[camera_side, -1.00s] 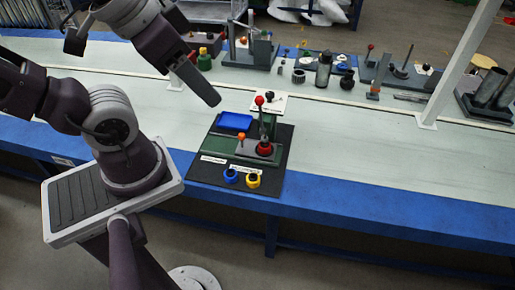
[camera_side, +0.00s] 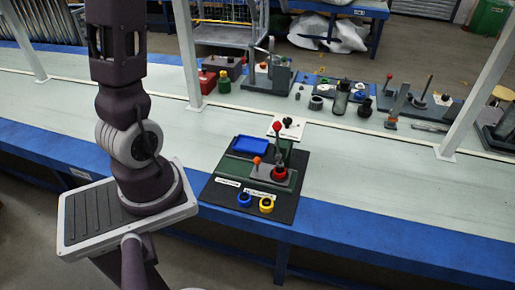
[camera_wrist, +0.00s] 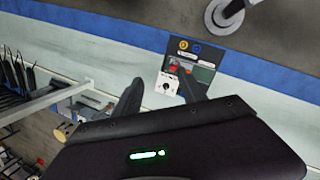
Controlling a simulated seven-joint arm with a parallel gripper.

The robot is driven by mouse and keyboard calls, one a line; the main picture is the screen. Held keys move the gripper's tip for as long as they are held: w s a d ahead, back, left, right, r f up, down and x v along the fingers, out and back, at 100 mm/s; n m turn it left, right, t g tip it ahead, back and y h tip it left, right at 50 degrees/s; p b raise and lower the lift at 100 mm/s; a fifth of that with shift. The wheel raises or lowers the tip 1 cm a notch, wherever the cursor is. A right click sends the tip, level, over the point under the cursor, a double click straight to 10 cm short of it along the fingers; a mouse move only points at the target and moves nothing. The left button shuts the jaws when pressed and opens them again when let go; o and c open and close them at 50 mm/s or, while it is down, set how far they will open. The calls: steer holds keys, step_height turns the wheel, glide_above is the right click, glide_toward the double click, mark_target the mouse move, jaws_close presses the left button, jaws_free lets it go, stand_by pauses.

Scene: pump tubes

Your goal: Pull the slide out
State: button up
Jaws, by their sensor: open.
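The fixture stands on a black mat (camera_side: 300,166) near the front edge of the bench. On its green body lies a grey plate with an orange knob (camera_side: 256,161), which looks like the slide. Beside it, an upright lever with a red ball (camera_side: 277,127) rises from a red round base (camera_side: 279,174). The wrist view shows the fixture (camera_wrist: 205,72) small and far off, beyond my fingers and partly hidden by the right one. My gripper (camera_wrist: 160,76) is open and empty, well away from it. The side view does not show my gripper.
A blue tray (camera_side: 252,146), a white plate with a black knob (camera_side: 292,128), a blue ring (camera_side: 244,199) and a yellow ring (camera_side: 267,205) lie around the fixture. Other fixtures line the back of the bench. A white post (camera_side: 471,75) stands right.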

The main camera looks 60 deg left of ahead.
steer(key=w+a+f+n+h, duration=0.1)
steer(key=w+a+f+n, duration=0.2)
steer(key=a, duration=0.5)
steer(key=n+g+h, duration=0.1)
steer(key=n, duration=0.2)
glide_above(257, 163)
steer(key=a, duration=0.4)
step_height(257, 163, down, 47)
steer(key=x, duration=0.8)
steer(key=shift+w+a, duration=0.1)
steer(key=shift+a, duration=0.05)
jaws_close()
